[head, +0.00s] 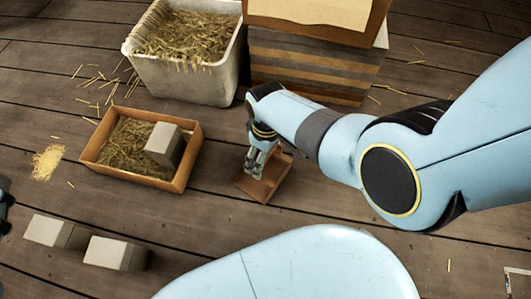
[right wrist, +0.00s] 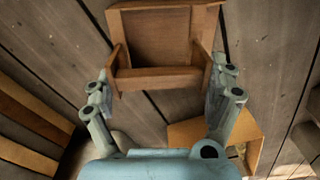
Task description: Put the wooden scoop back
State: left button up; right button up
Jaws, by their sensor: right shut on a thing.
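The wooden scoop (head: 272,184) is a brown, box-like piece under my right gripper (head: 261,160) in the head view. In the right wrist view the scoop (right wrist: 162,40) has a flat recessed face, side walls and a crossbar. My right gripper (right wrist: 163,98) is shut on it, with a finger at each side of the crossbar end. The scoop is at or close to the plank floor; I cannot tell whether it touches. A dark part of what looks like my left gripper (head: 4,203) shows at the left edge, with its fingers not clear.
A wooden box (head: 190,158) with straw and a grey block (head: 162,143) stands left of the scoop. Behind are a pale straw bin (head: 190,85) and a striped press-like box (head: 305,68). Two grey blocks (head: 48,231) (head: 112,253) lie front left, near spilled grain (head: 47,162).

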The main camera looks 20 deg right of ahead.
jog(key=o, duration=1)
